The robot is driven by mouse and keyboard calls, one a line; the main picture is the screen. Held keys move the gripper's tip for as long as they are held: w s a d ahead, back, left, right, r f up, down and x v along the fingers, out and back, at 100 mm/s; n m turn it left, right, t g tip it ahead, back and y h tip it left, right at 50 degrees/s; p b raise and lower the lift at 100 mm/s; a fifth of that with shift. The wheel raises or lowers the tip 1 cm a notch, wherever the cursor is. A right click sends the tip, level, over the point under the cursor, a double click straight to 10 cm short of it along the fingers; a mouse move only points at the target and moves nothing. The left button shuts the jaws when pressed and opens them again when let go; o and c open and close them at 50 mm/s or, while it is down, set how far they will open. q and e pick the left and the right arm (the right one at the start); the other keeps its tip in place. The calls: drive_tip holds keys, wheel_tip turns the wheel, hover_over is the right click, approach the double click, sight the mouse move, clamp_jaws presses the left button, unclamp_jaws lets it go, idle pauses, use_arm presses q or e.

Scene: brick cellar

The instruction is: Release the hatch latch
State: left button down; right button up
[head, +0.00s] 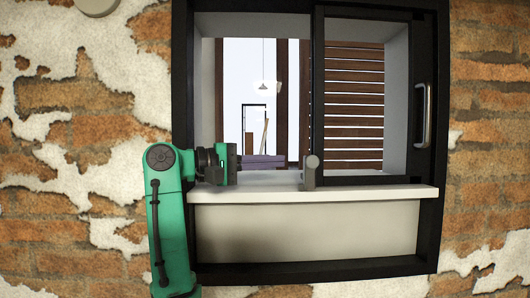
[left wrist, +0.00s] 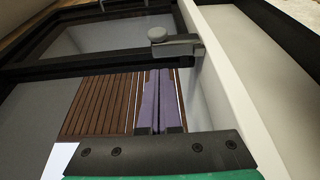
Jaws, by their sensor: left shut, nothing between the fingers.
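The hatch is a black-framed wall opening with a sliding glazed panel (head: 365,100) across its right part. A grey latch (head: 311,172) stands upright at the panel's lower left corner, by the pale sill. In the left wrist view the latch (left wrist: 178,46) shows a rounded knob on a short arm. My left gripper (head: 281,161) has purple fingers and comes in from the left just above the sill. Its fingers (left wrist: 159,75) are shut and empty, with their tips a little left of the latch and apparently apart from it. My right gripper is out of view.
A pale sill (head: 270,191) runs under the opening, over a pale panel. A metal bar handle (head: 423,115) is on the panel's right side. The hatch's left part is open to a bright room behind. Brick wall with patchy plaster (head: 70,100) surrounds the frame.

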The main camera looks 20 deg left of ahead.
sight(309, 172)
use_arm(q)
drive_tip(key=p+x, duration=0.2)
drive_tip(key=x, duration=0.3)
drive_tip(key=shift+w+d+r+p, duration=0.1)
drive_tip(key=shift+r+p, duration=0.1)
drive_tip(key=shift+p, duration=0.1)
drive_tip(key=shift+d, duration=0.3)
drive_tip(key=shift+f, duration=0.1)
drive_tip(key=shift+w+f, duration=0.1)
drive_tip(key=shift+w, duration=0.1)
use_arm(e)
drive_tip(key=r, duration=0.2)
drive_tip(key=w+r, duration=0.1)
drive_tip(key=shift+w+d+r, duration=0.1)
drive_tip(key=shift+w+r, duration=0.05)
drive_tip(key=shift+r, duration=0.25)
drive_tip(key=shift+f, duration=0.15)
